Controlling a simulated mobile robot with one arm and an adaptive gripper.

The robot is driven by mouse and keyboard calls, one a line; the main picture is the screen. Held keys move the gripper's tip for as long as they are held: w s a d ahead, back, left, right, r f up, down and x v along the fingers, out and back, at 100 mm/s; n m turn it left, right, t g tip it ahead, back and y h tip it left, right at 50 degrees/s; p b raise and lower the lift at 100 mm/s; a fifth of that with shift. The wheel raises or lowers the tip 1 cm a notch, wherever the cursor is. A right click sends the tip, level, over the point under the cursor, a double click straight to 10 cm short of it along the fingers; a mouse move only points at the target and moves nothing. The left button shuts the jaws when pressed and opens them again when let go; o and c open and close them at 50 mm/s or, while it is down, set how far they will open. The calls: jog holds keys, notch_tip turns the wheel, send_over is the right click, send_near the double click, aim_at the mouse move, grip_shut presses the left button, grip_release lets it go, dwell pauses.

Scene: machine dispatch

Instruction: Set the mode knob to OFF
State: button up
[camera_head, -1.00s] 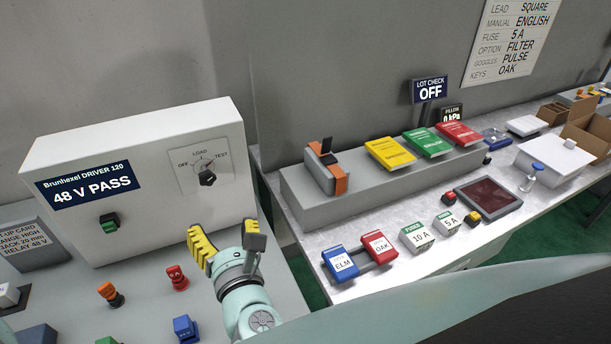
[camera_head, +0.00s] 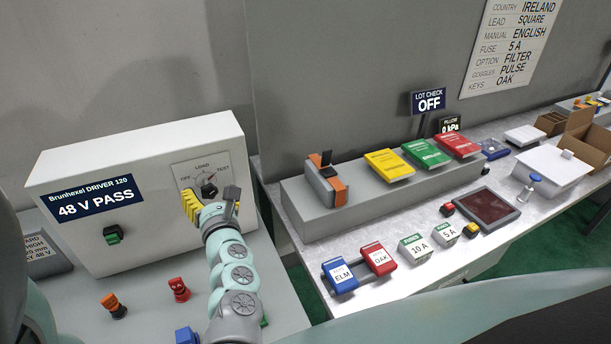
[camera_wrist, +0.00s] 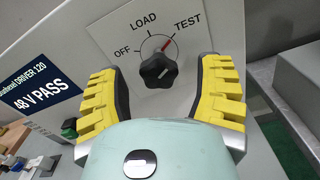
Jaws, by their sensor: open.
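The black mode knob (camera_wrist: 158,70) is on the white front of the driver box, on a plate marked OFF, LOAD and TEST. Its red pointer line aims toward TEST, at the upper right. In the head view the knob (camera_head: 209,189) shows just above my gripper (camera_head: 211,201). In the wrist view my gripper (camera_wrist: 160,82) is open, with one yellow-padded finger on each side of the knob. The knob appears between and beyond the fingertips; I cannot tell whether they touch it. The box (camera_head: 150,225) has a display (camera_head: 92,197) reading 48 V PASS.
A green switch (camera_head: 113,235) is on the box front. Red and orange plugs (camera_head: 179,290) stand on the bench in front, left of my arm. A grey shelf (camera_head: 330,222) with several books is to the right.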

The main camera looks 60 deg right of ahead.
jog(key=shift+w+d, duration=0.2)
jog(key=shift+w, duration=0.3)
jog(key=shift+s, duration=0.1)
grip_shut()
dwell(0.3)
